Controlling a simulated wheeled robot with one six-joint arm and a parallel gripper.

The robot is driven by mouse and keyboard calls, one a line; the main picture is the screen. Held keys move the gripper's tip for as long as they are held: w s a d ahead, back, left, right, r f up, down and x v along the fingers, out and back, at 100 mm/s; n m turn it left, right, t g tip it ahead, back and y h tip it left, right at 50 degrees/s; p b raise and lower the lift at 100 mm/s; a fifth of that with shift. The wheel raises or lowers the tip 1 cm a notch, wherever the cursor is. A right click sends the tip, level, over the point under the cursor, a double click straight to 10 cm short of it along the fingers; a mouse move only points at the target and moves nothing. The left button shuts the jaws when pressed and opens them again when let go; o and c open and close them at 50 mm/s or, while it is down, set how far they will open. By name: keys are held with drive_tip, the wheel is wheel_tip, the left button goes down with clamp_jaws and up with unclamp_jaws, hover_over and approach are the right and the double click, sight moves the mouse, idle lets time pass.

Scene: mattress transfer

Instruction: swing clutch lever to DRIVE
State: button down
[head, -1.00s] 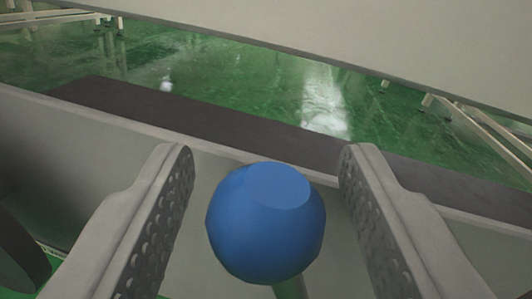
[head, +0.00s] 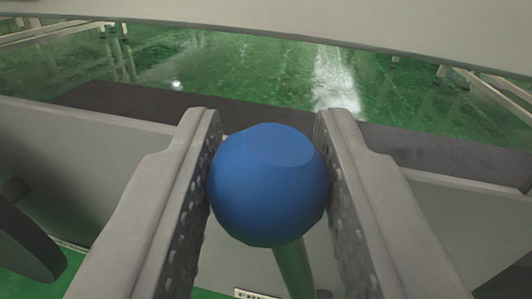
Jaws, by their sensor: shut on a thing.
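The clutch lever shows as a blue faceted knob (head: 268,190) on a thin grey-green rod (head: 292,270) in the middle of the head view. My gripper (head: 268,150) is shut on the knob, with one grey dimpled finger against each side. The rod runs down from the knob between the fingers. Part of a white label (head: 256,294) with dark letters shows at the bottom edge, cut off and not readable. The lever's base is out of view.
A grey panel (head: 90,150) with a dark band (head: 130,103) along its top lies behind the knob. A pale beam (head: 300,22) crosses the top. A dark round part (head: 25,235) is at lower left. Shiny green floor (head: 230,75) and pale frame legs lie beyond.

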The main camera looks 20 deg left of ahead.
drive_tip(key=w+d+m+t, duration=0.2)
drive_tip(key=w+d+m, duration=0.1)
drive_tip(key=d+m, duration=0.6)
drive_tip(key=shift+w+d+f+m+h, duration=0.15)
drive_tip(key=shift+d+f+m+h, duration=0.25)
drive_tip(key=shift+d, duration=1.25)
drive_tip(key=c, duration=1.1)
unclamp_jaws()
drive_tip(key=shift+d+f, duration=0.1)
drive_tip(key=shift+d, duration=0.05)
drive_tip(key=v, duration=1.7)
drive_tip(key=shift+d, duration=0.15)
